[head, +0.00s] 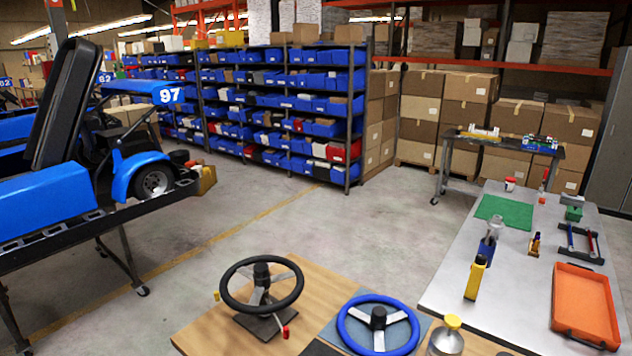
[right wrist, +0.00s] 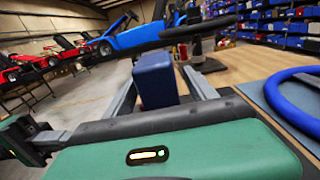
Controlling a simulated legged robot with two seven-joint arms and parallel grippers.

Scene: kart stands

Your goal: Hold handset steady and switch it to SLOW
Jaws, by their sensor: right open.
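No handset can be named for certain, and no SLOW marking is legible. In the head view, a yellow upright device with a dark top (head: 475,278) stands on the grey table's near left part and may be the handset. My right gripper (right wrist: 160,78) shows only in the right wrist view, with its two grey fingers spread apart. A blue block (right wrist: 154,80) appears between the fingers; I cannot tell whether it is part of the gripper or a separate thing. The gripper is beside the wooden table with the steering wheels. My left gripper is not in view.
The wooden table (head: 197,335) bears a black steering wheel (head: 240,305) and a blue steering wheel (head: 343,330); the blue one shows at right in the wrist view (right wrist: 277,100). The grey table (head: 519,262) holds an orange tray (head: 585,305) and a green mat (head: 505,212).

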